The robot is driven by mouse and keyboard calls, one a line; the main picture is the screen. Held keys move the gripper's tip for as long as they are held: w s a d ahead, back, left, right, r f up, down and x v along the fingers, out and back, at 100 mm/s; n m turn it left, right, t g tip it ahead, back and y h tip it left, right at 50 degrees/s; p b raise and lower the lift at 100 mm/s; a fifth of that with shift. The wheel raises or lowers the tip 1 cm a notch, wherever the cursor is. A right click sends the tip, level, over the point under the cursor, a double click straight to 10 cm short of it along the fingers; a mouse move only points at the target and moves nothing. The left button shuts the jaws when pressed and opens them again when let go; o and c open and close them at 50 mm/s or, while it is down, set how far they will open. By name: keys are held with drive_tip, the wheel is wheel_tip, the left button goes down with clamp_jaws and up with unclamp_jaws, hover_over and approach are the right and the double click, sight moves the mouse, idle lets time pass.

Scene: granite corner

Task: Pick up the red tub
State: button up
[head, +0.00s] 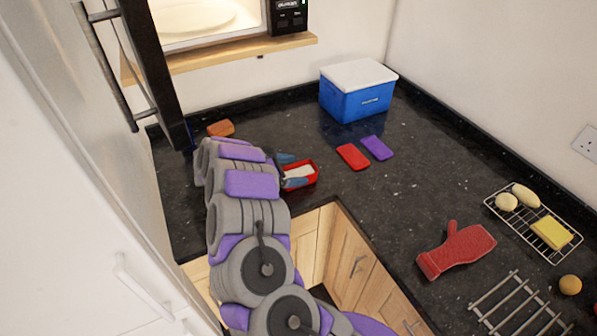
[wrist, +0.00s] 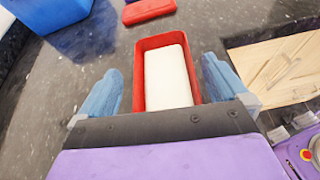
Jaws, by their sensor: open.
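The red tub (head: 314,179) stands on the dark granite counter near its inner corner edge, partly behind my arm in the head view. It is a small open rectangular tub with a white block (wrist: 166,77) inside, and its red wall (wrist: 138,84) shows in the wrist view. My gripper (wrist: 160,88) is open, with one blue finger on each side of the tub. Gaps show between the fingers and the tub walls. The near end of the tub is hidden behind the gripper's dark body. In the head view my gripper (head: 291,168) is at the tub.
A red slab (head: 353,157) and a purple slab (head: 377,148) lie behind the tub, before a blue cooler (head: 360,98). An orange block (head: 220,128) lies at back left. An open microwave door (head: 155,75) hangs above left. A red mitt (head: 457,249) and racks lie right.

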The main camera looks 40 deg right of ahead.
drive_tip(key=shift+p+x, duration=0.4)
drive_tip(key=shift+x, duration=0.4)
drive_tip(key=shift+a+r, duration=0.1)
drive_tip(key=shift+a, duration=0.4)
drive_tip(key=shift+c, duration=0.2)
drive_tip(key=shift+d, duration=0.5)
drive_tip(key=c, duration=0.7)
drive_tip(key=shift+a, duration=0.3)
drive_tip(key=c, duration=0.5)
